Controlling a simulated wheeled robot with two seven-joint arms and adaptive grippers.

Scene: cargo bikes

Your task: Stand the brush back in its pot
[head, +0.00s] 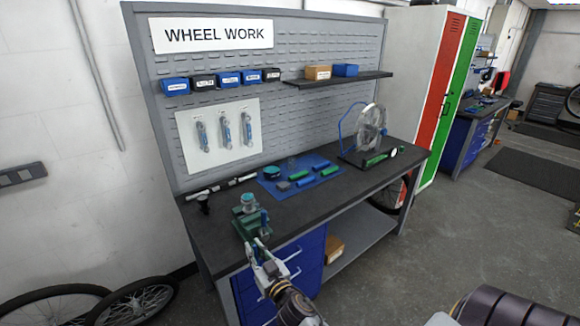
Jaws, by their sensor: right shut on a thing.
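My right gripper (259,246) reaches up from the bottom of the head view to the front edge of the workbench (330,190). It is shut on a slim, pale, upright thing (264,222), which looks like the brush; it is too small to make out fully. Just behind and left of it on the bench is a green block-like fixture (247,226), with a small teal-topped round piece (248,200) above it. I cannot tell whether this is the pot, or whether the held thing touches it. My left gripper is not in view.
A blue mat (325,164) with several green and blue tools and a round teal tin (272,172) lies mid-bench. A wheel stand (368,156) is at the bench's right. A silver bar tool (221,187) lies behind the fixture. Blue drawers (275,290) stand below.

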